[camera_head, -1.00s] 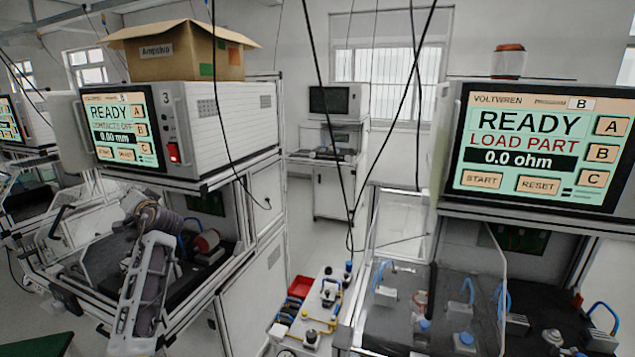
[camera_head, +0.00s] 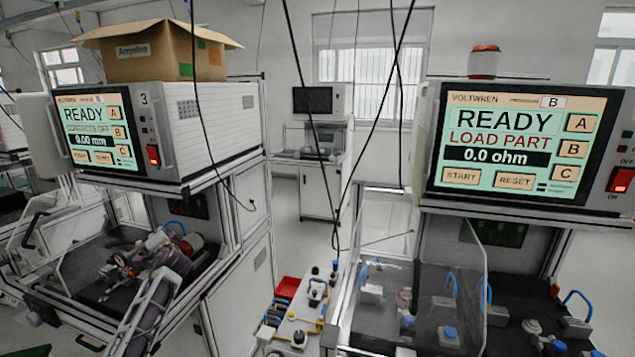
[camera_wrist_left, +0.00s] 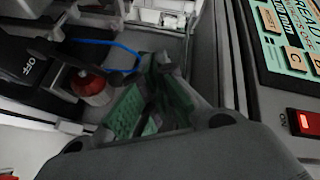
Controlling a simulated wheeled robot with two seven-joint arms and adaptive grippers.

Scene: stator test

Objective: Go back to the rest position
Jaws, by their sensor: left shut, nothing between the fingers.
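My left gripper (camera_head: 118,266) is over the dark work area of the left test station, below its screen. It looks small and cluttered in the head view. In the left wrist view its green-padded fingers (camera_wrist_left: 155,88) are together with nothing between them. A red cylindrical part (camera_wrist_left: 90,88) with a blue cable beside it lies to the left of the fingers there, apart from them; the part also shows in the head view (camera_head: 191,243). My right gripper is not in view.
The left station's screen (camera_head: 95,135) and cabinet stand above and behind the gripper. A clear guard panel (camera_head: 30,225) is at its left. The right station (camera_head: 520,140) has another clear panel (camera_head: 440,280). A white cart (camera_head: 300,320) stands between the stations.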

